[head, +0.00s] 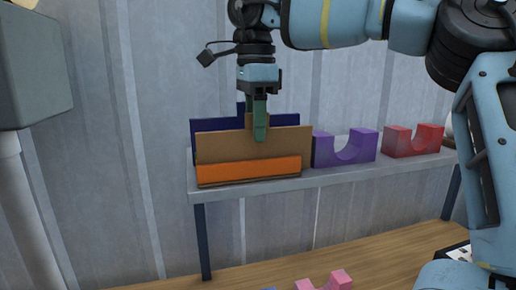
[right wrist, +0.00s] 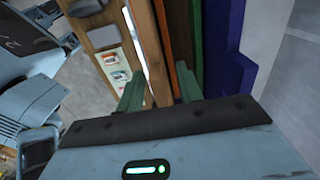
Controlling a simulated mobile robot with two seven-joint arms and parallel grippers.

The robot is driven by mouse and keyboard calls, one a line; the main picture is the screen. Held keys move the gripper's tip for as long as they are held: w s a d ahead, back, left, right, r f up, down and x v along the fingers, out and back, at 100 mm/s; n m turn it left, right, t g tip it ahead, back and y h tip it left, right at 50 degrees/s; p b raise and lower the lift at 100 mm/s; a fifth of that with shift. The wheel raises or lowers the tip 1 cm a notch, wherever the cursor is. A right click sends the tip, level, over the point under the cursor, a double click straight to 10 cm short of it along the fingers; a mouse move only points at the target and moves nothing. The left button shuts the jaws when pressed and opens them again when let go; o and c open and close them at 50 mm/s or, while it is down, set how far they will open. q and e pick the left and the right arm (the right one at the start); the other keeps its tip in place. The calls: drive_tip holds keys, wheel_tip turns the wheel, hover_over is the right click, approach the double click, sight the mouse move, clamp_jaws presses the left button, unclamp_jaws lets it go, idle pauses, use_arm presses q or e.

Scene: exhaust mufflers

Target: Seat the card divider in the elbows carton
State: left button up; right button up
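My right gripper (head: 259,118) points down at the shelf, with one green finger in front of a brown card panel (head: 222,147). In the right wrist view its two fingers (right wrist: 159,90) stand apart, with a brown board edge (right wrist: 160,62) between them and a gap showing beside it. An orange band (head: 248,170) runs along the panel's foot and a dark blue panel (head: 289,120) stands behind. I cannot tell which of these panels is the divider and which belong to the carton. The carton's inside is hidden from the head view. My left gripper is out of view.
A purple cradle block (head: 345,149) and a red cradle block (head: 412,141) stand to the right on the grey shelf (head: 330,175). A corrugated wall (head: 150,110) is close behind. A pink block (head: 325,283) lies on the wooden table below (head: 240,275).

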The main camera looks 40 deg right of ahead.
drive_tip(key=shift+s+d+f, duration=0.1)
drive_tip(key=shift+s+f, duration=0.1)
drive_tip(key=shift+f, duration=0.75)
drive_tip(key=shift+w+f+p, duration=0.1)
drive_tip(key=shift+f+p, duration=0.2)
drive_tip(key=shift+f, duration=0.25)
clamp_jaws()
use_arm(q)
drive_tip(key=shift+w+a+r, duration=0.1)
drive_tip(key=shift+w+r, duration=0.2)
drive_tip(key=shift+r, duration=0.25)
